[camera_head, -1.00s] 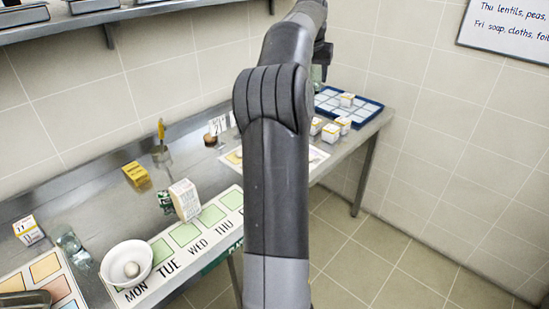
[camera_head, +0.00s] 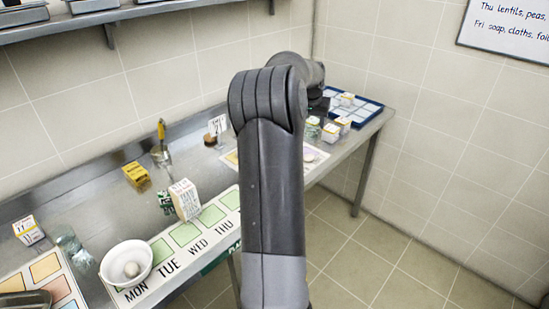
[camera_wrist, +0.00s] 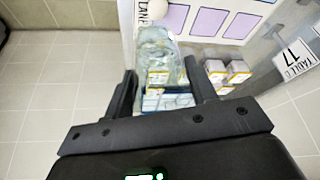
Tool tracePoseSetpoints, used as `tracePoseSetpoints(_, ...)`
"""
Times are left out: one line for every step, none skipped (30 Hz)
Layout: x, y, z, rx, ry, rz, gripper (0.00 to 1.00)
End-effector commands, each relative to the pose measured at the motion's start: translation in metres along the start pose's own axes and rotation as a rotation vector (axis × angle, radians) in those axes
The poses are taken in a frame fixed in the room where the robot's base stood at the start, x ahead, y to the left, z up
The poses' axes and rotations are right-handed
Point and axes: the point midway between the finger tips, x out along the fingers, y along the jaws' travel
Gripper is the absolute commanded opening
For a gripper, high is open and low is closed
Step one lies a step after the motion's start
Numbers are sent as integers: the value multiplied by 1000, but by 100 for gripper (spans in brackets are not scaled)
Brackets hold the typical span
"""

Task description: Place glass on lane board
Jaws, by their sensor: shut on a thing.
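My gripper (camera_wrist: 160,78) is shut on a clear glass (camera_wrist: 155,45), which stands between its two fingers in the wrist view. In the head view the glass (camera_head: 312,122) is just below the wrist, near the table's right end; my arm partly hides this area. The lane board (camera_wrist: 187,40), white with purple squares and the letters "LANE", lies beyond the glass in the wrist view. In the head view its right end (camera_head: 319,156) shows beside my arm. I cannot tell whether the glass touches anything below it.
Small white-and-yellow boxes (camera_head: 343,123) stand close to the glass, in front of a blue tray (camera_head: 374,107). A table sign (camera_wrist: 297,58) stands to the right in the wrist view. A weekday board (camera_head: 160,249), white bowl (camera_head: 126,278) and carton (camera_head: 185,199) are at left.

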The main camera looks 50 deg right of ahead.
Motion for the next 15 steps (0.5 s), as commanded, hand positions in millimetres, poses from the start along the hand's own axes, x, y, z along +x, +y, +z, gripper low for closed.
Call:
tracePoseSetpoints(7,0,3,0,0,0,24)
tracePoseSetpoints(10,-1,4,0,1,0,24)
tracePoseSetpoints(14,-3,5,-1,0,0,24)
tracePoseSetpoints(17,-5,6,-1,1,0,24)
tracePoseSetpoints(20,-8,6,-2,1,0,24)
tracePoseSetpoints(24,-14,7,-3,1,0,24)
tracePoseSetpoints(27,-19,8,-4,1,0,24)
tracePoseSetpoints(31,-25,9,-4,1,-1,24)
tracePoseSetpoints(36,-34,10,-5,-1,0,24)
tracePoseSetpoints(40,-40,10,-5,0,0,24)
tracePoseSetpoints(44,-47,10,-4,0,0,24)
tracePoseSetpoints(50,-56,11,-5,0,0,24)
tracePoseSetpoints(54,-62,12,-5,0,0,24)
tracePoseSetpoints(58,-68,12,-4,0,1,24)
tracePoseSetpoints(63,-77,13,-5,1,1,24)
